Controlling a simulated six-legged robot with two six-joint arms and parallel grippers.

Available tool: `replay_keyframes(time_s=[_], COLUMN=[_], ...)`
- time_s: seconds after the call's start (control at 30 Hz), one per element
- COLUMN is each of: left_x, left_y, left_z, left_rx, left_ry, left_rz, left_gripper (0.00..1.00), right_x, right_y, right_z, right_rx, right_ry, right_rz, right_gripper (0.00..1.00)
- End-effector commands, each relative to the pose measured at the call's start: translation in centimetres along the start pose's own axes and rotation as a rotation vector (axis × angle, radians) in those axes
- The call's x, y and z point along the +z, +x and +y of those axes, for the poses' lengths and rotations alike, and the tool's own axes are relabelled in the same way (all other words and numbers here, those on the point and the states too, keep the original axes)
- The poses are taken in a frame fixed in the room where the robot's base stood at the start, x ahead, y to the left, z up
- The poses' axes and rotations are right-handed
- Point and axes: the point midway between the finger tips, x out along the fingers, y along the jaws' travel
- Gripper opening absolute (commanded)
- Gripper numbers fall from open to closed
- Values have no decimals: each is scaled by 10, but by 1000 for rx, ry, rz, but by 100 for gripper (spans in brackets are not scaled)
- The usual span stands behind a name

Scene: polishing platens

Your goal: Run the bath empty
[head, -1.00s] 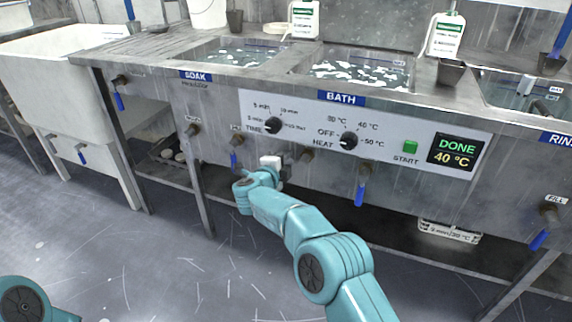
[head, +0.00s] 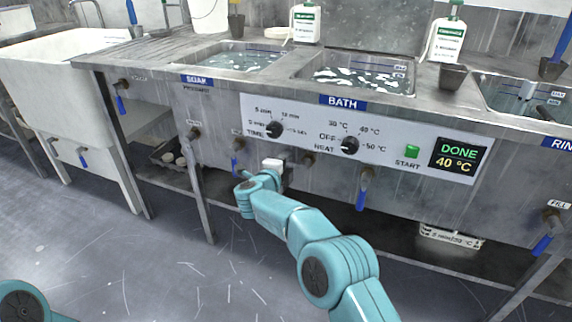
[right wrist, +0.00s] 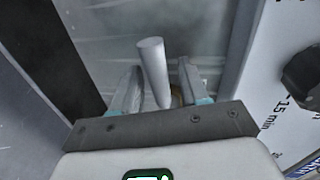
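The display (head: 459,158) reads DONE, 40 °C. A blue-handled valve (head: 364,190) hangs below the panel, and another blue lever (head: 235,165) is just left of my right gripper (head: 272,165). In the right wrist view my right gripper (right wrist: 157,90) is open, with a pale grey cylinder (right wrist: 152,65) between its fingers and gaps beside it. I cannot tell which fitting it is. My left gripper is out of view.
The soak basin (head: 190,62) is to the left and the rinse basin (head: 482,95) to the right. A brown fitting (head: 308,158) is close right of the gripper. A steel leg (head: 202,195) stands left. Bottles (head: 305,24) stand behind. The floor in front is clear.

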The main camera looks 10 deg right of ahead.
Motion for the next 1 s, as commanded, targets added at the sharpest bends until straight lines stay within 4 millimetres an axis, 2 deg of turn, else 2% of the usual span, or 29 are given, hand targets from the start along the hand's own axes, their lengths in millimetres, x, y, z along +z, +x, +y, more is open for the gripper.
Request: replay_keyframes(time_s=[0.17,0.27,0.37,0.7,0.83,1.0], left_x=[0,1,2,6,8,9], left_y=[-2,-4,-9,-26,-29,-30], left_z=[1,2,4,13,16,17], left_rx=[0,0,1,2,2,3], left_ry=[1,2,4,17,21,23], left_rz=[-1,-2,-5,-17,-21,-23], left_gripper=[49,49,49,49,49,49], right_x=[0,1,1,1,0,0], right_y=[-6,-18,-37,-124,-147,-162], right_z=[-1,-2,-4,-3,-2,-1], right_rx=[1,1,1,0,-1,-1], right_ry=[0,-2,-3,-2,-1,0], right_rz=[-1,-2,-4,-4,-3,-1], right_gripper=[44,44,44,44,44,44])
